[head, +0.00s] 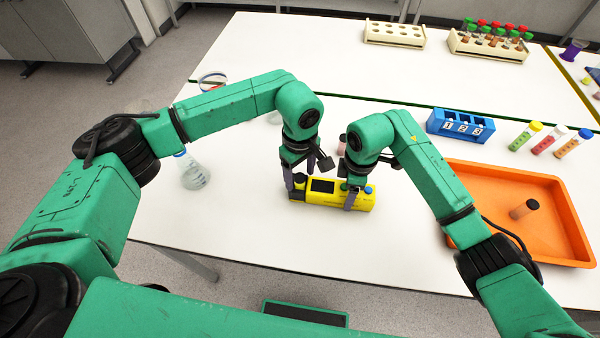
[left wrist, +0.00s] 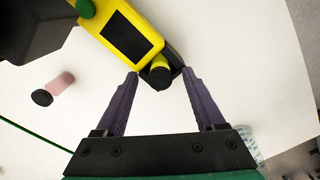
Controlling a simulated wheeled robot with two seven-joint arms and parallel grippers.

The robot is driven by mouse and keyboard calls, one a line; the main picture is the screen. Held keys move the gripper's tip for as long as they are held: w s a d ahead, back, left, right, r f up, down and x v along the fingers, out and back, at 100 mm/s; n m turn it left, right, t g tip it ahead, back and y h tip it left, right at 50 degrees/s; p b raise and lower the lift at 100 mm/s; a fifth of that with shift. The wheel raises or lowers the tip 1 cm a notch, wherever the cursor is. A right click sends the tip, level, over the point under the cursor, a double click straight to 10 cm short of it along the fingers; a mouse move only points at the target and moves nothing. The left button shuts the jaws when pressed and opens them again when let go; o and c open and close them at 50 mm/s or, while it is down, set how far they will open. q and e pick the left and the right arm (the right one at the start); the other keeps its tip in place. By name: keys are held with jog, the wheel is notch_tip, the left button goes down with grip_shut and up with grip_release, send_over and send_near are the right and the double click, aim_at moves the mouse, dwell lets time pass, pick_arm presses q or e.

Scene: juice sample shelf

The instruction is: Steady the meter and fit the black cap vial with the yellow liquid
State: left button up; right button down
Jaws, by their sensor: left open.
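The yellow meter (head: 328,198) with a dark screen lies near the table's front; it also shows in the left wrist view (left wrist: 105,30). A black cap vial with yellow liquid (left wrist: 158,66) is at the meter's left end, its cap (head: 299,179) up. My left gripper (head: 298,188) is open there, with one finger on each side of the vial in the left wrist view. Whether the vial is fully seated is unclear. My right gripper (head: 353,192) is at the meter's right part; its jaw gap is hidden.
A pink vial (left wrist: 62,82) with a black cap is behind the meter. An orange tray (head: 470,175) holding a dark vial (head: 524,209) is at right. A blue numbered rack (head: 460,125), several capped tubes, and a flask (head: 191,172) at left also stand on the table.

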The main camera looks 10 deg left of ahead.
aim_at(300, 176)
pick_arm(q)
notch_tip(300, 176, up, 12)
dwell(0.7)
pick_arm(e)
grip_release()
notch_tip(300, 176, up, 12)
pick_arm(q)
jog(key=shift+f, duration=0.1)
